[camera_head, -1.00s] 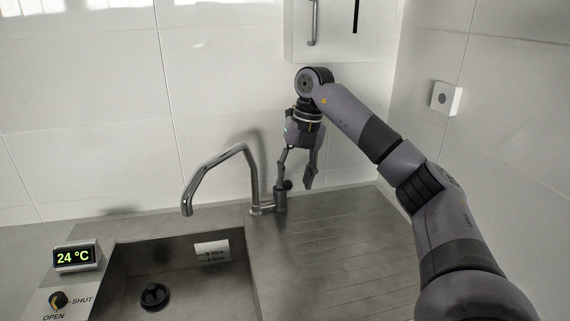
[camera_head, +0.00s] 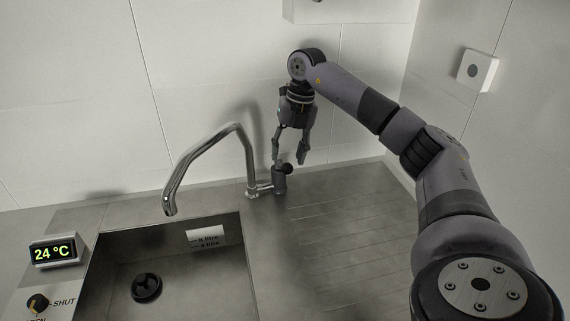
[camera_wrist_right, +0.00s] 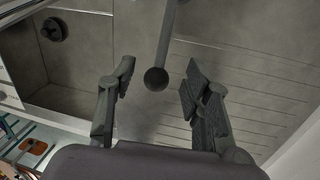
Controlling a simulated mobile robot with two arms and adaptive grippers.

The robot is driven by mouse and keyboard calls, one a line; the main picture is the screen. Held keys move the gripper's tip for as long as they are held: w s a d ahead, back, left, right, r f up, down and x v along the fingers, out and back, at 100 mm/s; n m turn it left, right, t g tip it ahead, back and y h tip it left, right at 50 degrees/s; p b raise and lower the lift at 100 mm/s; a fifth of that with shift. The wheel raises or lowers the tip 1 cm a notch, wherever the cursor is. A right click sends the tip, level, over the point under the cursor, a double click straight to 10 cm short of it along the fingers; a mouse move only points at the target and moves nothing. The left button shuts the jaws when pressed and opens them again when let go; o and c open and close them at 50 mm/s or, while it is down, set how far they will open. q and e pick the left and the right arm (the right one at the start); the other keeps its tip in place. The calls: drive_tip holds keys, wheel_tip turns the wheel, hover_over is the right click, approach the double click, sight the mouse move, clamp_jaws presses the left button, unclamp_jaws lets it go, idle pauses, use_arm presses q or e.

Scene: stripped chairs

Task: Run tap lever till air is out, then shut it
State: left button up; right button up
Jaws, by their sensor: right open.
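The tap (camera_head: 212,150) is a curved chrome spout reaching over the sink (camera_head: 215,262), with a dark body at the sink's right. Its lever (camera_head: 286,168) ends in a dark round knob. The knob also shows in the right wrist view (camera_wrist_right: 156,80), between the two fingers and touching neither in that picture. My right gripper (camera_head: 289,158) is open and points down at the lever. No stream of water shows under the spout. My left gripper is not in view.
A display (camera_head: 56,252) reads 24 °C at the left. Below it is a dark drain knob (camera_head: 38,304) marked SHUT. A black plug (camera_head: 146,288) sits in the sink floor, and a litre label (camera_head: 207,238) is on its wall. The grooved drainboard (camera_head: 350,215) is clear.

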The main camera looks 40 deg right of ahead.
sight(285, 167)
drive_tip(key=shift+w+a+f+p, duration=0.1)
drive_tip(key=shift+f+p, duration=0.05)
drive_tip(key=shift+f, duration=0.75)
drive_tip(key=shift+w+a+f+p, duration=0.1)
drive_tip(key=shift+a+f+p, duration=0.1)
drive_tip(key=shift+f, duration=0.65)
drive_tip(key=shift+w+a+f+p, duration=0.1)
drive_tip(key=shift+f+p, duration=0.05)
drive_tip(key=shift+f, duration=0.75)
drive_tip(key=shift+d, duration=0.1)
drive_tip(key=shift+c, duration=0.5)
clamp_jaws()
